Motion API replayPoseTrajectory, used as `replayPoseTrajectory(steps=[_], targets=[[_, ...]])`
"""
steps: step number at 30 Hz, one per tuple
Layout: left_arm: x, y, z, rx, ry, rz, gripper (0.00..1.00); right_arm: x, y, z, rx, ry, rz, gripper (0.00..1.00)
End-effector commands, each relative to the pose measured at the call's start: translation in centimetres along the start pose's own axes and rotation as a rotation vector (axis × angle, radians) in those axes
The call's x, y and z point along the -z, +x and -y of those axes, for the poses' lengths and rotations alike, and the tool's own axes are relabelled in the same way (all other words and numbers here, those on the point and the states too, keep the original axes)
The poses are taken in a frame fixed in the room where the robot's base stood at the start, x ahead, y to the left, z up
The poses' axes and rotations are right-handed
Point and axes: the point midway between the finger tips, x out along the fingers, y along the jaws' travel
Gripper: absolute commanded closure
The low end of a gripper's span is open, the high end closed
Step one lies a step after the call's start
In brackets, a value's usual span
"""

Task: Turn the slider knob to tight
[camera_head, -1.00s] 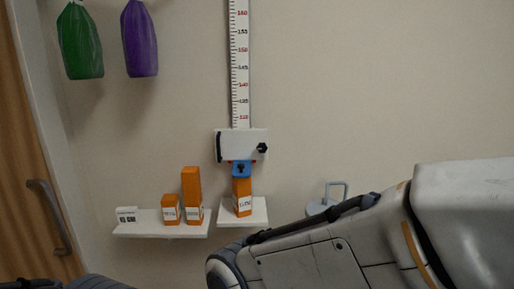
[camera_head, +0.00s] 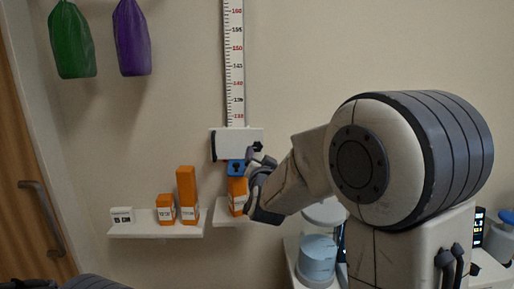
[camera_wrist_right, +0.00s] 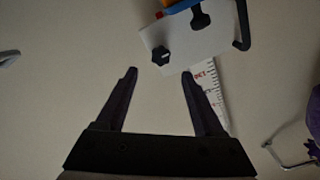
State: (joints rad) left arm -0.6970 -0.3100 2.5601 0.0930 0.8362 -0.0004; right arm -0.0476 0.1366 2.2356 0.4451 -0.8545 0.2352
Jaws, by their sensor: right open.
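A white slider plate (camera_head: 228,144) sits low on a vertical ruler (camera_head: 234,70) on the wall. A black faceted knob at its right end shows clearly in the right wrist view (camera_wrist_right: 160,57), on the white plate there (camera_wrist_right: 180,40). In the head view this knob is partly hidden by my right gripper (camera_head: 253,160). The right gripper is open and empty; in the wrist view its fingertips (camera_wrist_right: 160,73) are either side of the knob's line, apart from it. No tight marking is readable. My left gripper is not in view.
Below the slider, an orange box (camera_head: 236,190) stands on a small shelf, close to my right gripper. A longer shelf (camera_head: 150,231) at left holds two orange boxes and a white label. Green and purple bags hang upper left. A blue-and-white container (camera_head: 318,250) stands below my right arm.

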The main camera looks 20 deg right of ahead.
Motion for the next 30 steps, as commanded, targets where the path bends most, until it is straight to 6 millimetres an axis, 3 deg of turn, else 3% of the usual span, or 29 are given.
replayPoseTrajectory(steps=[3, 10, 15, 23, 25, 29, 30], targets=[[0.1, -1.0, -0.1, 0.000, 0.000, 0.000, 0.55, 0.1, 2.5, 0.0, -0.002, -0.001, 0.002, 0.30], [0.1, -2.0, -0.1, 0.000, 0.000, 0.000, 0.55, 0.1, 6.0, 0.1, 0.000, -0.002, 0.003, 0.30], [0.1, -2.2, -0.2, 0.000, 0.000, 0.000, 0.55, 0.0, 7.1, 0.1, 0.002, -0.001, 0.003, 0.30], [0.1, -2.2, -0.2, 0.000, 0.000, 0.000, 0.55, -0.1, 7.2, 0.1, 0.002, -0.001, 0.003, 0.30], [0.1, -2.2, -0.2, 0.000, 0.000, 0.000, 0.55, -0.1, 7.2, 0.1, 0.002, -0.001, 0.003, 0.49], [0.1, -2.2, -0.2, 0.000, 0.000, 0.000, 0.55, -0.1, 7.2, 0.1, 0.002, -0.001, 0.004, 0.99], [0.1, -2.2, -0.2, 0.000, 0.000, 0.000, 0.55, -0.1, 7.2, 0.1, 0.002, -0.001, 0.004, 1.00]])
